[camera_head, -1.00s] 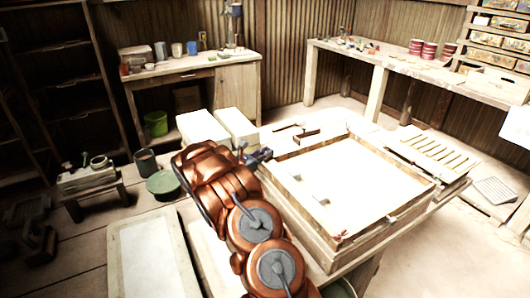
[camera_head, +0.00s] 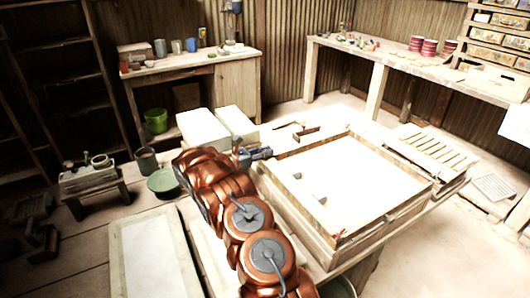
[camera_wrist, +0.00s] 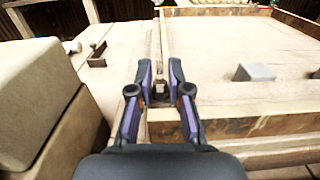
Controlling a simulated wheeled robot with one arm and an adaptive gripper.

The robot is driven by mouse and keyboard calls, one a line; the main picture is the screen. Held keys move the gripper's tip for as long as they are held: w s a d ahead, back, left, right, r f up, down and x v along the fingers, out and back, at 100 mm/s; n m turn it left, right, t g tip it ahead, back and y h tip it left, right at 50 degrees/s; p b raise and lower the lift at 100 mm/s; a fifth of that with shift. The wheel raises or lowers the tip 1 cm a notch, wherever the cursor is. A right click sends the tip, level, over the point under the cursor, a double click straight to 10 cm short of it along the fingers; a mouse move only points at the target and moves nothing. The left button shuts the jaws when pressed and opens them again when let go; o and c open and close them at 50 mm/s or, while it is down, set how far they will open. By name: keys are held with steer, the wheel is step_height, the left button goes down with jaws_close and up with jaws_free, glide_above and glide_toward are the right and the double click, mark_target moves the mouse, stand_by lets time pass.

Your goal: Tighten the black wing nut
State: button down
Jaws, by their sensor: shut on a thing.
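My gripper (camera_head: 262,153) is at the left corner of the wooden tray frame (camera_head: 300,218), at the end of my copper-coloured arm. In the wrist view my gripper (camera_wrist: 160,76) has its two purple-and-black fingers drawn in around a small dark part, the wing nut (camera_wrist: 160,89), beside the corner of the frame (camera_wrist: 240,126). The fingers cover much of the nut, so its wings and how far it is turned cannot be made out. In the head view the nut is hidden by my gripper.
Pale blocks (camera_head: 203,130) stand just left of my gripper; one is close in the wrist view (camera_wrist: 40,95). A small grey block (camera_wrist: 254,72) lies inside the frame. A slatted rack (camera_head: 435,152) stands right of it.

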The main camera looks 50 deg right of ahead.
steer(key=shift+w+r, duration=0.1)
steer(key=shift+r, duration=0.1)
steer(key=c, duration=1.1)
jaws_free()
steer(key=shift+f, duration=0.15)
steer(key=shift+a, duration=0.1)
steer(key=v, duration=1.2)
